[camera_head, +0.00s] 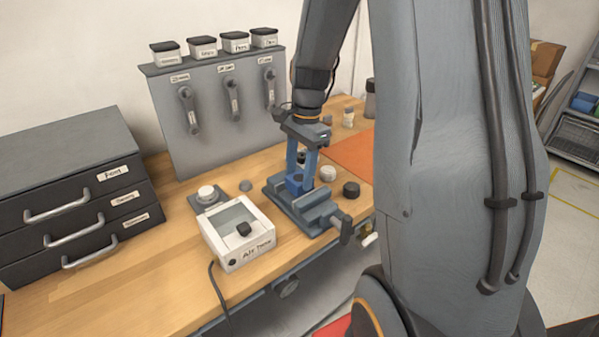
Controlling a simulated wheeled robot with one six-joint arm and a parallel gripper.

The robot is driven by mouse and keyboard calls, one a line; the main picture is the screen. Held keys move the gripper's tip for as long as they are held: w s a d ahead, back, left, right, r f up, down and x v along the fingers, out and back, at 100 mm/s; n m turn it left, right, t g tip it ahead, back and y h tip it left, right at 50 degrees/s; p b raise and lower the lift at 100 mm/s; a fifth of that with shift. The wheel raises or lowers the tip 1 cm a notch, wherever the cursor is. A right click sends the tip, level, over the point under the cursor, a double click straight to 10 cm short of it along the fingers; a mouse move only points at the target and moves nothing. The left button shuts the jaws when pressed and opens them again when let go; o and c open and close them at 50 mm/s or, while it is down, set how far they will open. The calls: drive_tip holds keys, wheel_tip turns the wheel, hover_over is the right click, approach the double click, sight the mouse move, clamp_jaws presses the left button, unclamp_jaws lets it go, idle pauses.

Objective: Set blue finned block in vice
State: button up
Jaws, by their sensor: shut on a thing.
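The blue finned block (295,185) is at the vice, between my gripper's fingers. My gripper (301,172) points down with its two blue fingers shut on the block. The grey-blue vice (318,214) stands on the wooden bench near its front edge, its screw end towards the lower right. The block appears low at the vice's jaw opening. I cannot tell whether it touches the vice bed, as the fingers and jaws hide its lower part.
A white labelled box (237,236) stands left of the vice. A black round cap (351,190) and a white round piece (327,173) sit to its right. A grey tool panel (220,110) rises behind. A drawer cabinet (75,190) fills the left.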

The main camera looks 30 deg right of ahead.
drive_tip(key=shift+s+f, duration=0.1)
drive_tip(key=shift+f, duration=0.5)
